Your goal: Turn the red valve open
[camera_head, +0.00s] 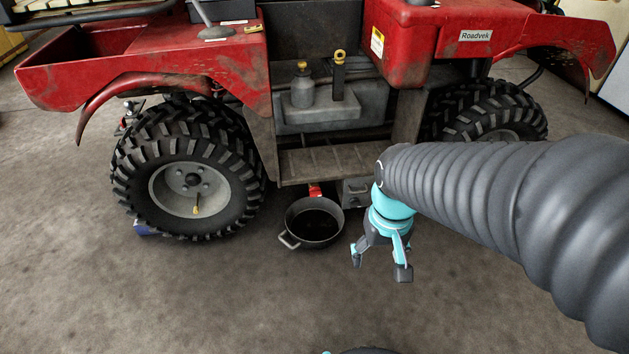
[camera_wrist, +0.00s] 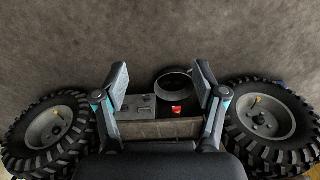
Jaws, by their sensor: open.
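A small red part (camera_head: 315,189), which looks like the red valve, shows below the front edge of the vehicle's footstep, just behind a black drain pan (camera_head: 312,240). It is small, and its handle's angle cannot be told. In the wrist view the red part (camera_wrist: 177,110) lies between the pan (camera_wrist: 174,72) and the footstep edge (camera_wrist: 160,130). My gripper (camera_head: 380,263) is open and empty, pointing down in front of the vehicle, to the right of the pan and apart from the red part. Its spread fingers (camera_wrist: 162,75) frame the red part and pan in the wrist view.
The red quad (camera_head: 400,45) stands behind, with a big left tyre (camera_head: 185,180) and right tyre (camera_head: 490,115). Its footstep (camera_head: 318,163) overhangs the red part. A grey metal box (camera_head: 356,192) sits right of the red part. The concrete floor (camera_head: 200,300) in front is clear.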

